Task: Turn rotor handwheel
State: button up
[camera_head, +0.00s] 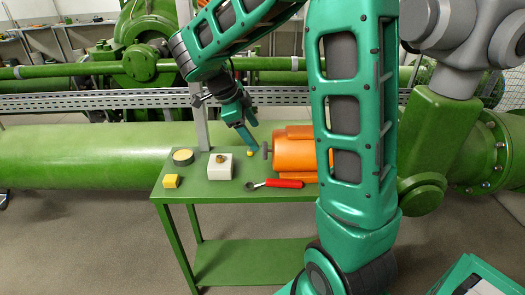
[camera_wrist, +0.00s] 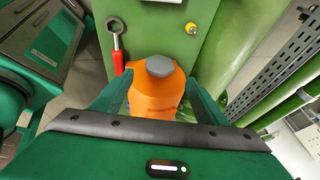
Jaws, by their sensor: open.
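The rotor is an orange rounded body (camera_head: 293,152) lying on the green table. Its grey handwheel (camera_head: 265,150) sticks out at the left end, facing left. My gripper (camera_head: 248,136) points down just left of the handwheel, apart from it in the head view. In the wrist view, my open gripper (camera_wrist: 161,80) has one finger on each side of the orange body (camera_wrist: 155,98), with the grey handwheel (camera_wrist: 160,66) between the fingertips. No contact shows. Part of the rotor is hidden behind my arm in the head view.
A wrench with a red handle (camera_head: 284,183) lies in front of the rotor. A grey post (camera_head: 199,128) and green pipe (camera_head: 90,155) stand behind.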

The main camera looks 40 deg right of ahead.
aim_at(265, 150)
jog(key=x, duration=1)
jog(key=shift+s+d+f, duration=0.1)
jog(key=shift+d, duration=0.05)
jog(key=c, duration=1.1)
